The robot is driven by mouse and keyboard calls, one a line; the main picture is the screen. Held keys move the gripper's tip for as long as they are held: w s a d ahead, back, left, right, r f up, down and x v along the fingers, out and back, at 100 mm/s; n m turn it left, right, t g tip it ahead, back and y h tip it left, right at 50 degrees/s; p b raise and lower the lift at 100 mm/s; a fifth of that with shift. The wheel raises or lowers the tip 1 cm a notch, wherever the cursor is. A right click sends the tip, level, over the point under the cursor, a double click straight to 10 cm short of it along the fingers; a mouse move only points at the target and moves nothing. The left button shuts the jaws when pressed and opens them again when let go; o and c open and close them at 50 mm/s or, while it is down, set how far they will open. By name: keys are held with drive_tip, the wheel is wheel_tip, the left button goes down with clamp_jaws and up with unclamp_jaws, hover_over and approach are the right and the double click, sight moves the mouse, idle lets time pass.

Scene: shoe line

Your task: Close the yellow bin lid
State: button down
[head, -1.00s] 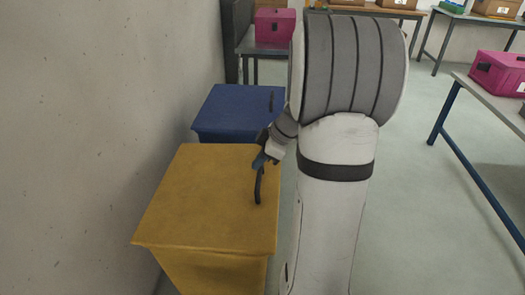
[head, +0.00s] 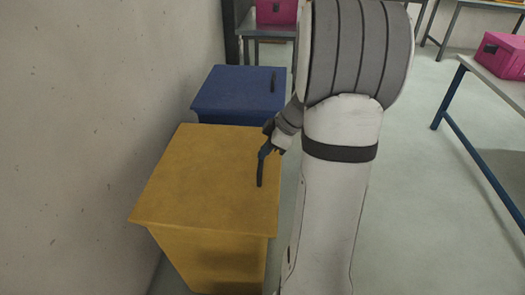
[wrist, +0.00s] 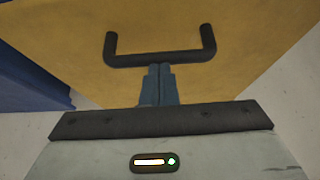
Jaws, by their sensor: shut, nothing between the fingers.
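The yellow bin (head: 210,258) stands by the wall at the lower left of the head view. Its yellow lid (head: 195,180) lies over the top and looks flat, with no gap that I can make out. A dark bar handle (head: 260,175) is on the lid's right side; the handle (wrist: 160,59) also spans the upper middle of the wrist view. My gripper (head: 266,150) is at the handle, with its blue fingers together and empty. In the wrist view the fingertips (wrist: 159,68) meet the middle of the bar's near edge; I cannot tell whether they touch it.
A blue bin (head: 238,93) with a closed-looking lid stands just behind the yellow one. The wall (head: 100,110) is close on the left. A table (head: 500,92) with a pink box (head: 503,55) stands at the right. The floor between is clear.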

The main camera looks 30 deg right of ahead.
drive_tip(key=shift+s+d+f, duration=0.1)
drive_tip(key=shift+s+f, duration=0.2)
drive_tip(key=shift+f, duration=0.15)
drive_tip(key=r, duration=0.1)
drive_tip(key=r+p, duration=0.1)
drive_tip(key=r, duration=0.1)
drive_tip(key=w+r+p, duration=0.1)
drive_tip(key=shift+a+r, duration=0.3)
drive_tip(key=shift+a, duration=0.1)
drive_tip(key=s+d+f+p+v, duration=0.1)
drive_tip(key=p+v, duration=0.1)
drive_tip(key=v, duration=0.8)
drive_tip(key=s+a+r+m+h+p, duration=0.2)
drive_tip(key=s+a+r+m+p, duration=0.3)
drive_tip(key=a+r+p, duration=0.5)
drive_tip(key=s+a+r+m+h+p, duration=0.3)
drive_tip(key=s+a+r+m+p, duration=0.3)
drive_tip(key=s+a+r+p, duration=0.3)
wheel_tip(320, 180, up, 3)
drive_tip(key=a+p, duration=0.1)
drive_tip(key=p, duration=0.3)
drive_tip(key=shift+f+g, duration=0.2)
drive_tip(key=shift+g, duration=0.2)
drive_tip(key=shift+a+f, duration=0.1)
drive_tip(key=shift+a, duration=0.05)
